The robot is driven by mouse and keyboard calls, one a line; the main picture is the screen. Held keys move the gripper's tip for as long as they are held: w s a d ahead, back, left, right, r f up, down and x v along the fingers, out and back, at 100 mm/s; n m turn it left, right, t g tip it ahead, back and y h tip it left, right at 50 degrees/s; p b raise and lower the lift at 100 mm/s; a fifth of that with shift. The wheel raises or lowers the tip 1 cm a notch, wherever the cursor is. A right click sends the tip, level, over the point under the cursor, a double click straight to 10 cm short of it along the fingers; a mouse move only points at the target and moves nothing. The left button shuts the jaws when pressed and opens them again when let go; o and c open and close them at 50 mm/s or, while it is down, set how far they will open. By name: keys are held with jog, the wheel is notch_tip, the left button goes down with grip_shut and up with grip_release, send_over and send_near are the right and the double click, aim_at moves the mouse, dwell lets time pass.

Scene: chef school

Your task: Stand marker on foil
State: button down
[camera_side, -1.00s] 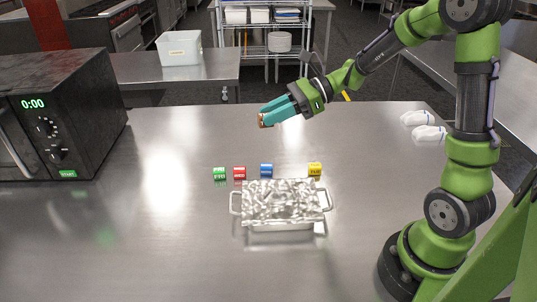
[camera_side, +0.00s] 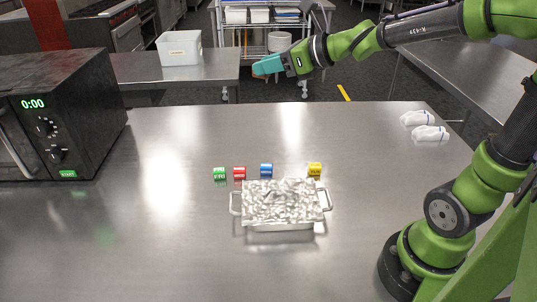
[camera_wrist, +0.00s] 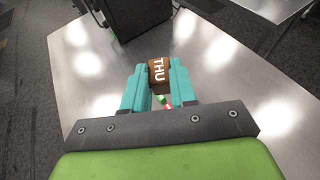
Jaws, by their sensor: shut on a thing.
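My gripper (camera_side: 262,68) is raised high over the far side of the steel table in the side view. In the wrist view its teal fingers (camera_wrist: 159,88) are shut on a brown marker (camera_wrist: 159,70) with white letters reading THU. The marker is hardly visible in the side view. The foil (camera_side: 280,202) covers a tray with two side handles on the table, and its top looks crumpled and bare. My gripper is well above and beyond the foil, not touching it.
Green (camera_side: 219,174), red (camera_side: 239,173), blue (camera_side: 266,170) and yellow (camera_side: 314,169) markers stand in a row behind the tray. A black microwave (camera_side: 60,115) is at the left. The front left table is clear.

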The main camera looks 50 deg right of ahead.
jog(key=n+g+y, duration=1)
jog(key=n+g, duration=0.3)
jog(key=n, duration=0.2)
send_over(309, 192)
notch_tip(309, 192, down, 18)
jog(key=shift+f, duration=3.1)
jog(key=shift+f, duration=0.6)
